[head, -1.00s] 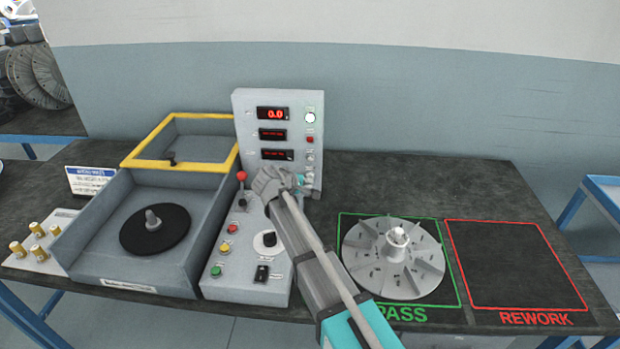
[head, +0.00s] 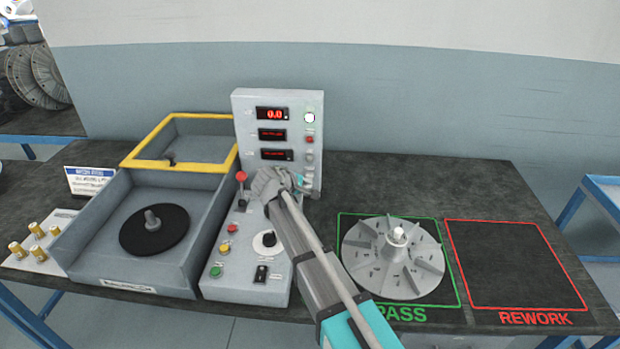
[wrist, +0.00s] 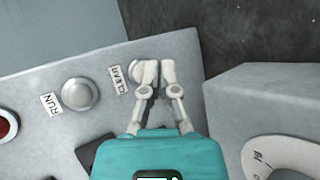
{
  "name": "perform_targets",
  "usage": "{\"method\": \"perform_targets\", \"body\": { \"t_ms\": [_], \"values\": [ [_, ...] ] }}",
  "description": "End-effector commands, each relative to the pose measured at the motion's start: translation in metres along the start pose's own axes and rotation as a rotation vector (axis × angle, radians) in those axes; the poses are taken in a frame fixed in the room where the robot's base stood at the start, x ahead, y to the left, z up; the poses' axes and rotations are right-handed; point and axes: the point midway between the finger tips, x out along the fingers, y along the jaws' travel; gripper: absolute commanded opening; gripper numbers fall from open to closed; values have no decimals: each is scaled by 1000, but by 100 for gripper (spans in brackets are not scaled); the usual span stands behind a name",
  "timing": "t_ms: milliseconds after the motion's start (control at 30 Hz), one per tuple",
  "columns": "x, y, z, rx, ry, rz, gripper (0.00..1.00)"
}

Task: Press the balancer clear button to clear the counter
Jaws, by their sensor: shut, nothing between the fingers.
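The balancer's upright grey control panel (head: 243,130) has three red displays, the top one reading 0.0. In the wrist view a CLEAR label (wrist: 118,79) is on the panel face, just left of my gripper (wrist: 153,68). My fingers are together and empty, with their tips over the spot beside that label. The clear button there is mostly or wholly hidden by the fingers, and I cannot tell whether they touch it. A round grey button (wrist: 80,94) sits beside the RUN label (wrist: 50,104), to the left. In the head view my gripper (head: 268,180) is in front of the panel's lower part.
A red-knobbed lever (head: 242,177) stands left of my gripper. A finned rotor (head: 375,268) lies in the green PASS square. The red REWORK square (head: 515,265) is empty. The balancer tub (head: 95,255) with a black disc is at left.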

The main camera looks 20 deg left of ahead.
Motion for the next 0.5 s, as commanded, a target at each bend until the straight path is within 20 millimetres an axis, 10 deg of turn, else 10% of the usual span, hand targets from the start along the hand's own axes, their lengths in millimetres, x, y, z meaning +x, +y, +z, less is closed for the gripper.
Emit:
{"method": "perform_targets", "body": {
  "t_ms": [500],
  "values": [
    [4,3,-4,0,1,0,0]
  ]
}}
